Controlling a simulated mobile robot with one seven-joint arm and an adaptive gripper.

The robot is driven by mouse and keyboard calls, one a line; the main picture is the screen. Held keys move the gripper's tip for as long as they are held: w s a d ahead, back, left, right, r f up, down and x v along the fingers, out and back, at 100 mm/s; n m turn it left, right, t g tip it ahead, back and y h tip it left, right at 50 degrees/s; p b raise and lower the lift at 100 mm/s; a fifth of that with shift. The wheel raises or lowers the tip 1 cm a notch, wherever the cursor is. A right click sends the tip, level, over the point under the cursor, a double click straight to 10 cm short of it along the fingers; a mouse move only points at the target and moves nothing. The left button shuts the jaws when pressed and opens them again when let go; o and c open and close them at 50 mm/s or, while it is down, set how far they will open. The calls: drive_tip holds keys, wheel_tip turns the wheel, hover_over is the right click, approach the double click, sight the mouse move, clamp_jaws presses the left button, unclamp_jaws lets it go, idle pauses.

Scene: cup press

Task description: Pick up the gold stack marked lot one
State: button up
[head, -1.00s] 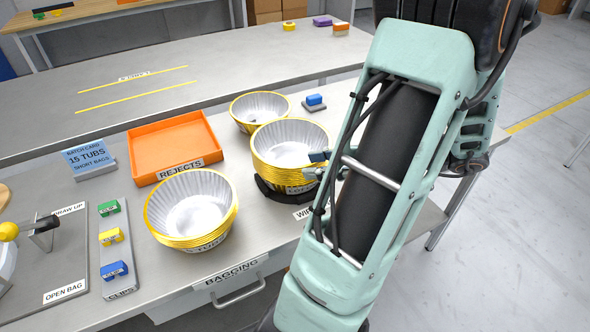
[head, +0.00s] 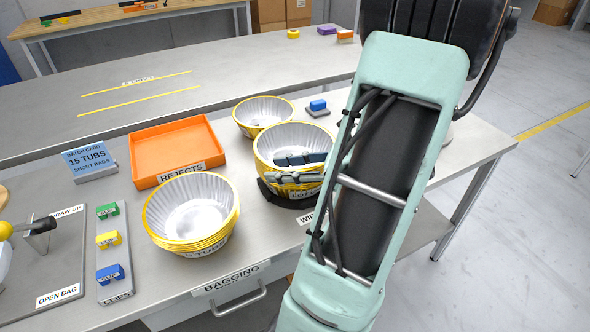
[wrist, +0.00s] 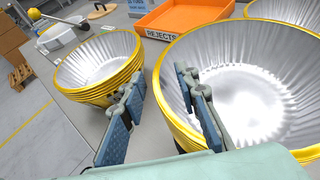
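A gold-rimmed stack of silver fluted tubs (head: 263,152) stands in a dark holder on the bench; its front label is partly covered and I cannot read the lot number. It is at the right in the wrist view (wrist: 245,90). My gripper (head: 297,167) is open across its near wall, one finger inside and the other outside. In the wrist view the gold rim runs between the fingers (wrist: 160,85), with gaps visible. A second gold stack (head: 190,215) stands to the left, clear of the gripper, its label hard to read; the wrist view shows it at left (wrist: 100,65).
A smaller gold-rimmed stack (head: 262,113) stands just behind. An orange rejects tray (head: 172,148) is to the left, with a blue batch card (head: 88,160) beyond it. Coloured clips (head: 110,240) lie at front left.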

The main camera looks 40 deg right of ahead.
drive_tip(key=shift+c, duration=0.4)
clamp_jaws()
drive_tip(key=shift+r, duration=0.1)
